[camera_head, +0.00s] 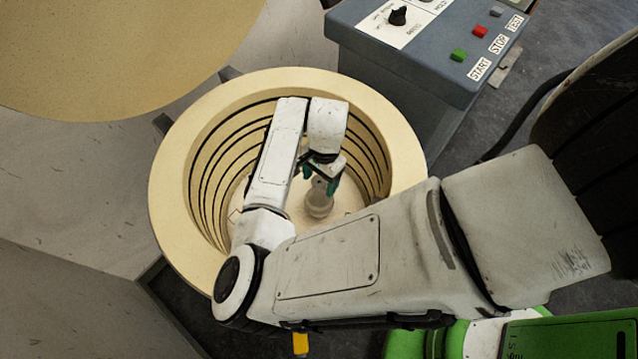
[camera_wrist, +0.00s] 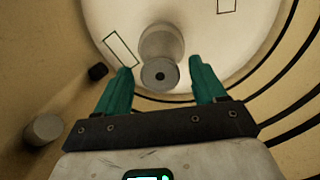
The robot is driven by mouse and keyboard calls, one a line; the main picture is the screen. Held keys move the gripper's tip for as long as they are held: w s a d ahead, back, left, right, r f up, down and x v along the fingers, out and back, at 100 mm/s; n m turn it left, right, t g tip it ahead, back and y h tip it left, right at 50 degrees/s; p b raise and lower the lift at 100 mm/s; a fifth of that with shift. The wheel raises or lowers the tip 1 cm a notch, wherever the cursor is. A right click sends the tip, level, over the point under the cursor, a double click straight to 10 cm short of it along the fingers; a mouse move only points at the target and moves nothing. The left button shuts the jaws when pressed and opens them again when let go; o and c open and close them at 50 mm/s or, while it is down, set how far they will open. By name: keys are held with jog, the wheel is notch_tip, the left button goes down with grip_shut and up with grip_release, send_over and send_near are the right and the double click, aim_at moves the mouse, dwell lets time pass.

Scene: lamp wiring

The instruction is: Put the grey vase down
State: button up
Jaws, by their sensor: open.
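The grey vase (camera_head: 319,204) is inside the round cream kiln (camera_head: 172,180), and appears to stand upright on the pale floor (camera_wrist: 105,18). In the wrist view the vase (camera_wrist: 161,42) shows a rounded body and a round top with a small dark hole. My gripper (camera_head: 320,181) reaches down into the kiln at the vase's upper part. Its green fingers (camera_wrist: 160,68) are open, one on each side of the vase's top, with gaps visible between them and it. The vase's base is partly hidden in the wrist view.
The kiln's grooved wall (camera_head: 208,165) surrounds my gripper closely. A dark peg (camera_wrist: 97,71) and a grey cylinder (camera_wrist: 43,130) stick out from the wall. A large cream lid (camera_head: 110,55) is at upper left. A grey control box (camera_head: 420,50) with buttons stands behind the kiln.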

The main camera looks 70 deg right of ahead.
jog(key=r, duration=0.5)
jog(key=d+r, duration=0.1)
jog(key=r, duration=0.2)
jog(key=shift+s+r, duration=0.15)
jog(key=w+d+r+n+t+h, duration=0.2)
jog(key=d+r+n+h, duration=0.5)
jog(key=d+r, duration=0.5)
jog(key=s+a+f+n+y, duration=0.2)
jog(key=s+a+f+n, duration=0.2)
jog(key=a+f+n, duration=0.3)
jog(key=s+a+f+n+g+y, duration=0.1)
jog(key=s+a+f+n+y, duration=0.2)
jog(key=a, duration=1.3)
notch_tip(320, 180, down, 6)
jog(key=s+n, duration=0.2)
jog(key=n, duration=0.1)
jog(key=shift+r+n, duration=0.2)
jog(key=shift+n, duration=0.2)
